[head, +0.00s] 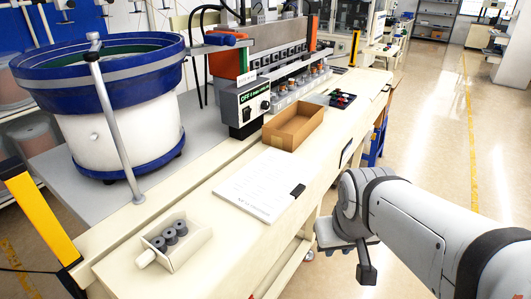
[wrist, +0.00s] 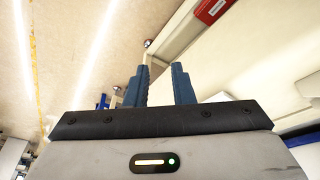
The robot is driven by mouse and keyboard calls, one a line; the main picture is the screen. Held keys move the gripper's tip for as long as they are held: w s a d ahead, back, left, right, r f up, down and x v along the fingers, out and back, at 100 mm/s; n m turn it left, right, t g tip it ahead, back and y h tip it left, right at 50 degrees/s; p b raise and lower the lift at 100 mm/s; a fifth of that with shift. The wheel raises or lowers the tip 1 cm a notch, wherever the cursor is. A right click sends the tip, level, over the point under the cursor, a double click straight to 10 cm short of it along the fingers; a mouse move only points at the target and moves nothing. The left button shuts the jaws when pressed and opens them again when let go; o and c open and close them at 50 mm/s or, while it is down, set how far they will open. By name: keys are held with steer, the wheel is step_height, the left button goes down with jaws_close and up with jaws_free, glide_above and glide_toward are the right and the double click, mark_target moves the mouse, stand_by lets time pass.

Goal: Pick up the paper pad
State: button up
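The paper pad (head: 258,184) is a white sheet or stack with faint print. It lies flat on the cream bench, with a black clip (head: 298,190) at its right edge. My gripper (wrist: 161,78) shows two blue fingers standing apart with nothing between them in the wrist view. In the head view my arm's end is right of the bench's front edge, apart from the pad; the fingers are not clear there. I cannot make out the pad in the wrist view.
An open cardboard box (head: 293,126) stands behind the pad. A small white box (head: 188,252) with dark cylinders is in front of it. A blue bowl feeder (head: 106,75) and a feeder machine (head: 240,107) stand left and behind. The floor (head: 430,150) right of the bench is clear.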

steer(key=w+d+f+n+t+h+p, duration=0.1)
steer(key=w+d+f+n+t, duration=0.2)
steer(key=w, duration=0.6)
steer(key=w+d+f+n+t, duration=0.15)
steer(key=w+d+n, duration=0.3)
steer(key=w, duration=0.45)
steer(key=n+t+y+p, duration=0.2)
steer(key=n+t+y, duration=0.7)
steer(key=n, duration=0.6)
glide_toward(314, 177)
steer(key=w, duration=0.2)
steer(key=shift+g, duration=0.25)
steer(key=p+x, duration=0.1)
steer(key=x, duration=0.1)
steer(key=p+x, duration=0.1)
steer(key=x, duration=0.1)
steer(key=p+x, duration=0.1)
steer(key=x, duration=0.2)
steer(key=shift+s+a+r, duration=0.15)
steer(key=shift+a+r, duration=0.1)
steer(key=shift+w+a+f, duration=0.1)
steer(key=shift+w, duration=0.25)
jaws_close()
